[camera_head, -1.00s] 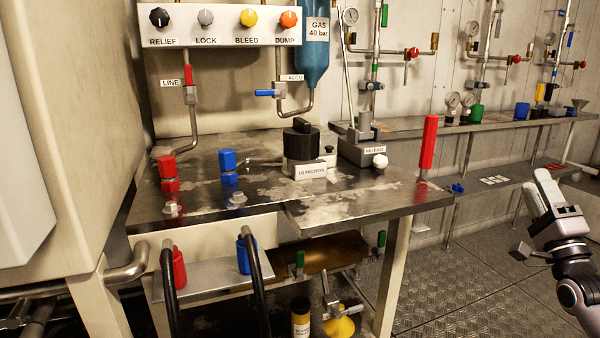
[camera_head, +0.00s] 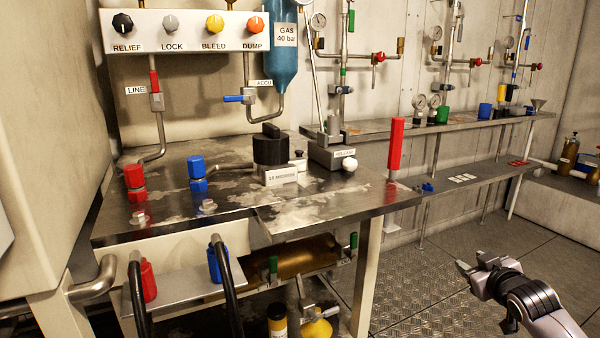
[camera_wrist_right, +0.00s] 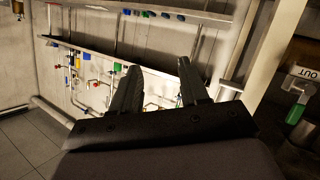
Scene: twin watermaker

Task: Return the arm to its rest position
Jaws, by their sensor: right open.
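My right gripper (camera_head: 474,270) is at the lower right of the head view, over the metal tread floor and to the right of the steel workbench (camera_head: 330,208). It is apart from the bench and holds nothing. In the right wrist view, its two dark fingers (camera_wrist_right: 157,88) stand apart with nothing between them. That view looks tilted toward the wall with its pipes and shelves. My left gripper does not show in these frames.
The bench carries a red upright handle (camera_head: 395,146) near its right end, a black knob (camera_head: 270,147), and red and blue fittings. A long shelf (camera_head: 450,128) runs along the back wall. The floor (camera_head: 400,285) between bench and gripper is clear.

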